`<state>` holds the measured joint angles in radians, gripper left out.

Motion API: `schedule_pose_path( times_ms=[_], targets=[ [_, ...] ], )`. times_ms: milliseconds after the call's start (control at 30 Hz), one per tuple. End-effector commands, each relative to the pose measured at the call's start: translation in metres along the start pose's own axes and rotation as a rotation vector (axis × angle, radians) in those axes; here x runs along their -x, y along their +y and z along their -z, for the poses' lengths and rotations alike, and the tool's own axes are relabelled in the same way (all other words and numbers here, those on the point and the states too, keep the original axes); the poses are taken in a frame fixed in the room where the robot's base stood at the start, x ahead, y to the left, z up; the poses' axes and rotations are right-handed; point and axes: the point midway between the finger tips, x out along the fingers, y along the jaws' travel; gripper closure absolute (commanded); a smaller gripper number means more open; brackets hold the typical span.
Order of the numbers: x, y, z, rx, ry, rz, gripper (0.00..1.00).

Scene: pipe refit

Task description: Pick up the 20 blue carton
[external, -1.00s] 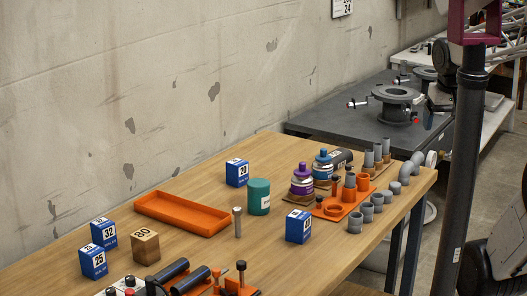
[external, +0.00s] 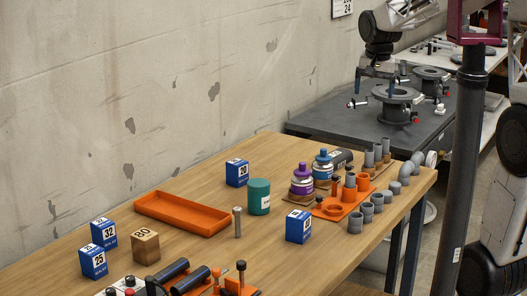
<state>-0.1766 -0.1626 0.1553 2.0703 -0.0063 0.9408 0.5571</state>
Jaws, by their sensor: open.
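Several blue cartons with white number labels stand on the wooden table. One blue carton (external: 236,174) stands near the table's back edge, right of the orange tray; its number is small and could be 20, 30 or 50. Another, reading about 40 (external: 298,227), stands nearer the front. Cartons reading 32 (external: 104,236) and 25 (external: 92,264) stand at the left. I cannot surely tell which one is the 20. My gripper (external: 375,88) is open and empty, pointing down at the upper right, well above and apart from the cartons.
An orange tray (external: 182,213), a teal cylinder (external: 259,198) and a metal post (external: 237,222) stand near the back carton. A purple-capped can (external: 302,180), orange fittings and grey pipe pieces crowd the right. A wooden block marked 80 (external: 145,246) is at left.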

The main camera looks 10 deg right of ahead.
Motion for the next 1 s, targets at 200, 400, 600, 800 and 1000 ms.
schedule_pose_path(
  times_ms=[200,400,600,800,1000],
  targets=[
    [-0.022,-0.049,0.035,-0.063,-0.019,-0.006,0.15],
    [-0.048,-0.094,0.062,-0.124,-0.034,-0.014,0.15],
    [-0.076,-0.140,0.085,-0.186,-0.047,-0.023,0.15],
    [-0.111,-0.187,0.104,-0.247,-0.061,-0.034,0.15],
    [-0.147,-0.234,0.119,-0.308,-0.071,-0.045,0.15]
  ],
)
